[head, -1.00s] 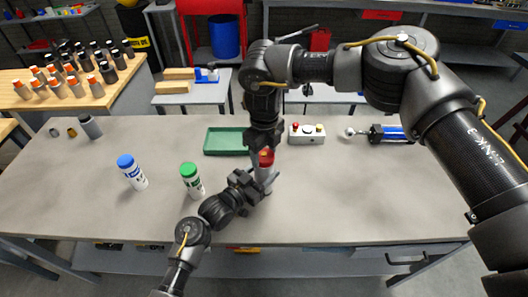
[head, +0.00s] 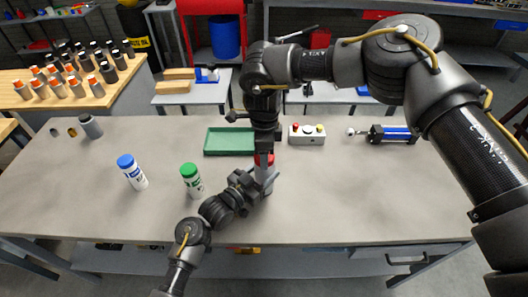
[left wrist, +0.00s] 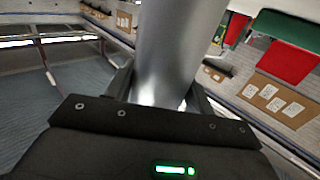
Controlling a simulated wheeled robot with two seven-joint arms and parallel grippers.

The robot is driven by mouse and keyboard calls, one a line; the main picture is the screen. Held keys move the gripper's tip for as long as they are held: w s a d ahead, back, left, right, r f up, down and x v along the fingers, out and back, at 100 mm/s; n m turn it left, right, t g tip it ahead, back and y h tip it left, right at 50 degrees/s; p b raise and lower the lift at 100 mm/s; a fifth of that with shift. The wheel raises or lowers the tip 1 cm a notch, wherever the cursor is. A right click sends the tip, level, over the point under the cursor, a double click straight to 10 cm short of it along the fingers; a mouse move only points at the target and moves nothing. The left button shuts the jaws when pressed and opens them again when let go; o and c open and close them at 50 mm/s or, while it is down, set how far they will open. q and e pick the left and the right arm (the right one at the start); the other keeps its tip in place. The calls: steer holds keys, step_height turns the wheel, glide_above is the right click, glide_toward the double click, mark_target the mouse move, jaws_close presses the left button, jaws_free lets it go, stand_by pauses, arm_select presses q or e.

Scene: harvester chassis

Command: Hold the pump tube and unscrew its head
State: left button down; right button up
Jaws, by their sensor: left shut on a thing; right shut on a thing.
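The pump tube (head: 266,177) is a grey cylinder with a red head, upright at the middle of the table. My left gripper (head: 257,184) reaches in from the lower left and is shut around the tube's side. In the left wrist view the tube (left wrist: 166,50) rises large and grey between the fingers. My right gripper (head: 264,152) points straight down and is shut on the red head (head: 265,160), which its fingers partly hide. I cannot tell whether the tube's base touches the table.
A bottle with a green cap (head: 191,181) and one with a blue cap (head: 132,172) stand to the left. A green tray (head: 228,142) lies behind, with a button box (head: 307,134) to its right. A blue cylinder (head: 390,133) lies farther right. The table's front right is clear.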

steer(key=shift+r, duration=0.2)
steer(key=shift+r, duration=0.9)
steer(key=shift+r, duration=2.05)
arm_select(q)
steer(key=shift+c, duration=2.3)
jaws_free()
steer(key=b+v, duration=0.3)
steer(key=v, duration=0.8)
steer(key=shift+f, duration=0.1)
arm_select(e)
step_height(320, 180, down, 3)
steer(key=shift+r, duration=0.1)
arm_select(q)
steer(key=shift+s+a, duration=0.4)
